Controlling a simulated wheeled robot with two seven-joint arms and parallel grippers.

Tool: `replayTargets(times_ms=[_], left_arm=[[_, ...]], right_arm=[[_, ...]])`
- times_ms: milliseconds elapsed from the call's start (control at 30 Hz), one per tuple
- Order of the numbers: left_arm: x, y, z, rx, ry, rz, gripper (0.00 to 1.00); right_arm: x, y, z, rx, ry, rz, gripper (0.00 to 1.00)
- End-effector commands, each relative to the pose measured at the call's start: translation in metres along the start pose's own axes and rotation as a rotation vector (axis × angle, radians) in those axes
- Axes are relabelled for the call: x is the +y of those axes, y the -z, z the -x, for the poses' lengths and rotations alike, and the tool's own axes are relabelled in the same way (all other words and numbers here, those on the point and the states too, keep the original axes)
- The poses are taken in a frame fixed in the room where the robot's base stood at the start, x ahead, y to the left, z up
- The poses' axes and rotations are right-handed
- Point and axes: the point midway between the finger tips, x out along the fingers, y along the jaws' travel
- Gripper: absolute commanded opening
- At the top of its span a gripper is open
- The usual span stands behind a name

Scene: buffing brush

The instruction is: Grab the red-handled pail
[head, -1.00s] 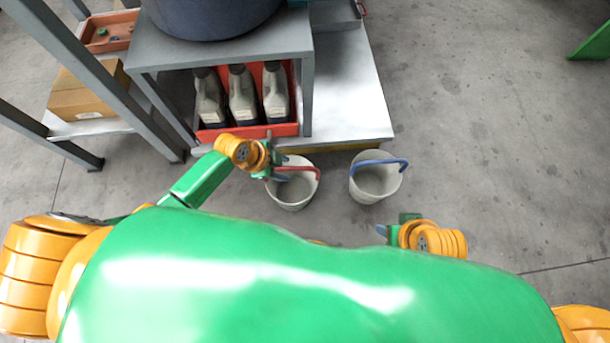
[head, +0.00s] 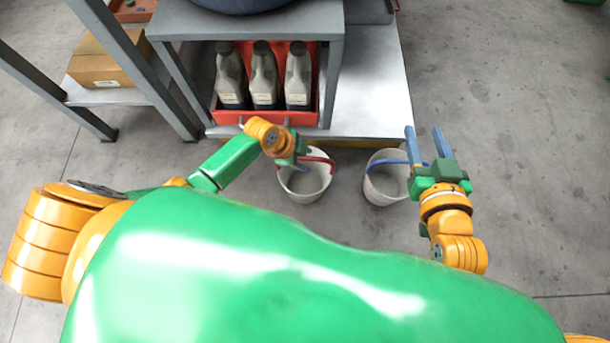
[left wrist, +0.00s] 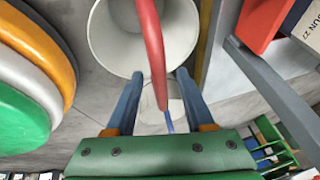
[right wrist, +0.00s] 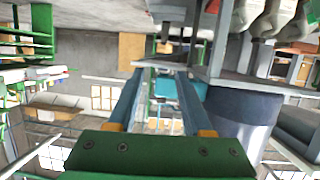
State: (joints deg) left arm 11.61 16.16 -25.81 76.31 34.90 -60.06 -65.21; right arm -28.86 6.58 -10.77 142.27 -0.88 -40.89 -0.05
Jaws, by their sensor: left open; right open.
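The red-handled pail (head: 306,186) is a whitish bucket standing on the floor in front of the metal platform. Its red handle (head: 321,161) stands up over the rim. My left gripper (head: 303,164) is at this handle. In the left wrist view, the red handle (left wrist: 152,50) runs between the two open fingers (left wrist: 158,85), with the pail (left wrist: 110,40) beyond. The fingers appear apart from the handle. My right gripper (head: 425,145) is open and empty, raised to the right of a second pail (head: 384,190) with a blue handle (head: 390,162).
A grey metal table (head: 250,25) stands on a platform (head: 372,95) behind the pails. Under it, a red crate (head: 228,117) holds bottles (head: 264,80). A shelf with a cardboard box (head: 108,65) is at left. The floor at right is clear.

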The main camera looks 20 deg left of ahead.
Motion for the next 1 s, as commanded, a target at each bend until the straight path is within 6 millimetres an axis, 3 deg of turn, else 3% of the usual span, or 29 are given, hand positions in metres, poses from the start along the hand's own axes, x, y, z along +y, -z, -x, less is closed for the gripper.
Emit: replayTargets(times_ms=[233, 500, 633, 867, 1000], left_arm=[[-0.001, -0.001, -0.013, 0.000, 0.000, 0.001, 0.53], [0.000, 0.000, -0.025, 0.000, -0.001, 0.001, 0.53], [0.000, 0.000, -0.027, 0.000, -0.001, 0.001, 0.53], [0.000, 0.000, -0.026, -0.001, 0.000, 0.000, 0.53], [0.000, 0.000, -0.026, -0.001, 0.000, 0.000, 0.16]], right_arm=[[-0.007, 0.060, 0.005, 0.325, 0.015, 0.009, 0.50], [-0.014, 0.117, 0.033, 0.661, 0.033, 0.012, 0.50], [-0.015, 0.129, 0.043, 0.735, 0.038, 0.012, 0.50], [-0.015, 0.131, 0.044, 0.746, 0.038, 0.013, 0.50], [-0.015, 0.131, 0.044, 0.744, 0.038, 0.012, 0.50]])
